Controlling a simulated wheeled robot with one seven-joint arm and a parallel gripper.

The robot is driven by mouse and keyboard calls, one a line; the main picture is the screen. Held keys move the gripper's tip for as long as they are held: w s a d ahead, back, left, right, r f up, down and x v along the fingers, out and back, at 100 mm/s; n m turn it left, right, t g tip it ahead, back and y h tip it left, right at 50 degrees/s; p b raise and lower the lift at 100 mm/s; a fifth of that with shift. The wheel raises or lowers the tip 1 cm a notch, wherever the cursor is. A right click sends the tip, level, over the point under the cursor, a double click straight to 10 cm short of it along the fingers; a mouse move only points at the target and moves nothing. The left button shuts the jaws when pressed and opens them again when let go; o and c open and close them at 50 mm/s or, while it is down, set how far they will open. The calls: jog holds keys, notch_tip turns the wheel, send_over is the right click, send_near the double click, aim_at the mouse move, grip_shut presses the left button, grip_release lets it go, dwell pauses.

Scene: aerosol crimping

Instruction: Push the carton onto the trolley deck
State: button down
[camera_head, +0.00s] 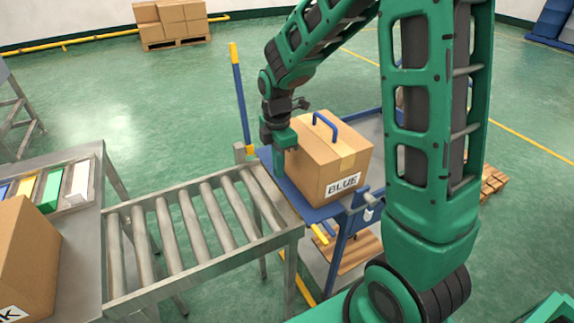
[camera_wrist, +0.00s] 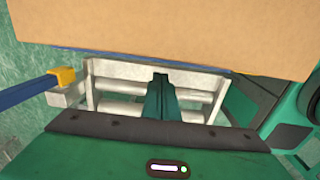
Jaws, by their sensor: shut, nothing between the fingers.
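The carton (camera_head: 330,160) is a brown box with a blue handle on top and a label reading BLUE on its front. It stands upright on the blue-edged trolley deck (camera_head: 312,210), near the end by the rollers. My gripper (camera_head: 283,160) is shut and empty at the carton's left side, between it and the roller conveyor. In the wrist view the carton (camera_wrist: 190,38) fills the top and the shut fingers (camera_wrist: 160,85) point at its lower edge. I cannot tell whether they touch it. The carton's underside is hidden.
The roller conveyor (camera_head: 185,225) is empty and ends at the trolley. Another carton (camera_head: 22,255) stands on the bench at left, near a tray of coloured blocks (camera_head: 52,190). A blue post with yellow ends (camera_head: 238,95) rises behind the conveyor end. Stacked cartons (camera_head: 170,22) stand far back.

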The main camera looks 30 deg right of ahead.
notch_tip(320, 180, up, 10)
jog(key=shift+d, duration=0.15)
